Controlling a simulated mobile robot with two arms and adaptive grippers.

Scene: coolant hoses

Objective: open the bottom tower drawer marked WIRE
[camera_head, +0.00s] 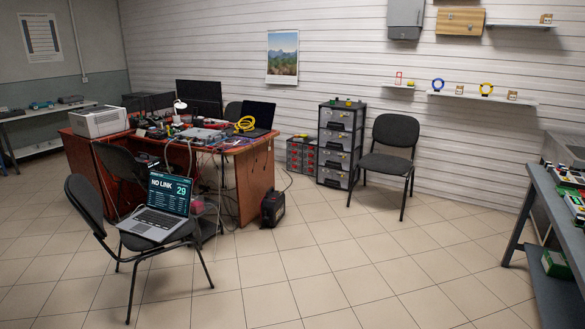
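A dark-framed drawer tower (356,152) with grey drawer fronts stands against the back wall, right of the desk. Its bottom drawer (333,179) is just above the floor and looks shut. Small labels show on the drawer fronts, but they are too small to read, so I cannot tell which is marked WIRE. Neither of my grippers is in view.
A dark chair (390,160) stands close to the tower's right side. A low cabinet with red drawers (301,155) is at its left. A cluttered desk (252,180) and a chair with a laptop (160,205) stand left. A workbench (545,215) is right. The central tiled floor is clear.

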